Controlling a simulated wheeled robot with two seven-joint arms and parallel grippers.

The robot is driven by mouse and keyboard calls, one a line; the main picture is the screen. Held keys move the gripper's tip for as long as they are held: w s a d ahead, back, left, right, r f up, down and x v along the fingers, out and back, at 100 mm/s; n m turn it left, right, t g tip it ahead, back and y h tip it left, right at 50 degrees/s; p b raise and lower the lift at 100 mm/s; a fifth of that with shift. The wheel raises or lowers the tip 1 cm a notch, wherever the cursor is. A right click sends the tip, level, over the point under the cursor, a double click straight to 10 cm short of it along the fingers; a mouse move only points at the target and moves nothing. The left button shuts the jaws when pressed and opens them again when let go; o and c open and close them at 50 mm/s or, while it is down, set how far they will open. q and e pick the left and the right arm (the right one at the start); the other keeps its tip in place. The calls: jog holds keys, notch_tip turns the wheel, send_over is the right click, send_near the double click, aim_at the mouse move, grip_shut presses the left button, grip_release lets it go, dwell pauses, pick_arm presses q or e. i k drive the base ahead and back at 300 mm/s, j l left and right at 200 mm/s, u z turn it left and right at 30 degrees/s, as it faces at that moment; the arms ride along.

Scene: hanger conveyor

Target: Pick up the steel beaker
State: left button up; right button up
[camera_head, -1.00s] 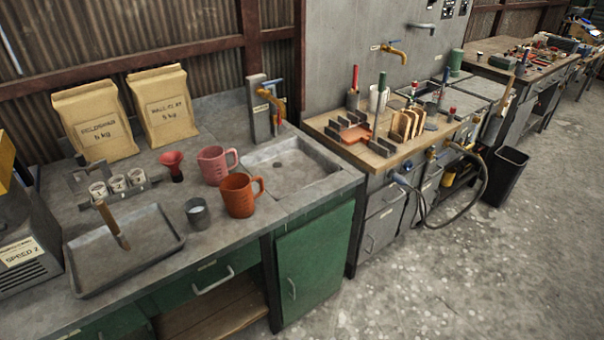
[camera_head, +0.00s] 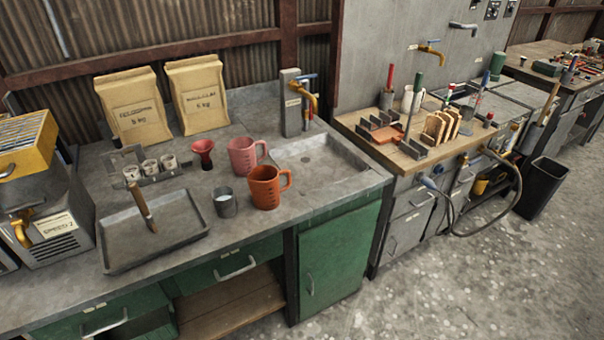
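The steel beaker (camera_head: 225,205) is a small grey metal cup standing upright on the grey counter (camera_head: 262,231). It stands between the grey tray on its left and the orange jug (camera_head: 265,188) on its right. Its inside looks pale near the bottom. Neither of my grippers is in view.
A pink jug (camera_head: 243,156) and a red funnel (camera_head: 203,153) stand behind the beaker. The shallow tray (camera_head: 125,259) holds a wooden-handled tool (camera_head: 144,210). A rack with small cups (camera_head: 151,167), two paper bags (camera_head: 198,97) and a sink (camera_head: 325,163) are also there. The counter's front edge is clear.

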aim_at(224, 198)
jog(key=k+l+u, duration=0.1)
jog(key=l+u, duration=0.25)
jog(key=k+l+u, duration=0.1)
jog(key=l+u, duration=0.25)
jog(key=k+l+u, duration=0.2)
jog(key=l+u, duration=0.15)
jog(key=l, duration=0.1)
